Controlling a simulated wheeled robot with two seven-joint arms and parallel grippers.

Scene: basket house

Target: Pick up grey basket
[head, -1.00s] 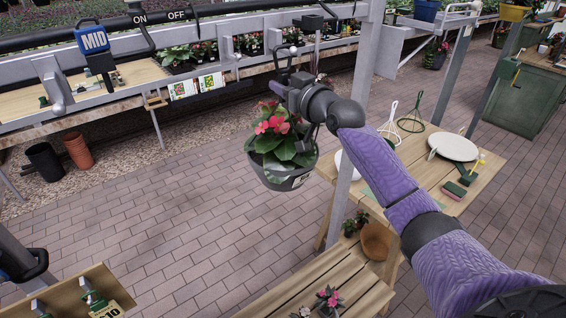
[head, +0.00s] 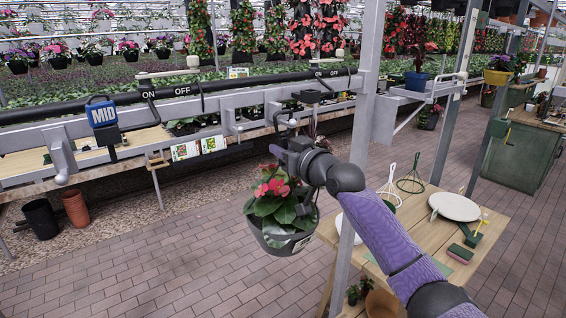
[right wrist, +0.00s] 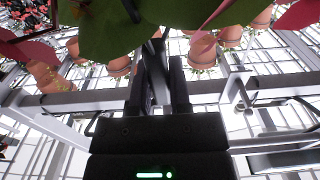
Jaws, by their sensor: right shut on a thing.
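The grey basket (head: 288,243) is a dark grey hanging pot with red-pink flowers and large green leaves. It hangs in the air in the middle of the head view, clear of the floor. My right gripper (head: 280,150) is above the plant, shut on the upper part of the basket's hanger; the exact grip spot is hard to make out. In the right wrist view the dark fingers (right wrist: 158,85) are close together with a thin dark piece between them, and leaves and petals cross the top. My left gripper is in neither view.
A grey metal rail with valves (head: 235,122) runs behind the basket. A grey post (head: 363,110) stands just right of it. A wooden table (head: 430,220) with a white round plate (head: 454,206) and green stands is at the right. The brick floor (head: 140,270) is open at lower left.

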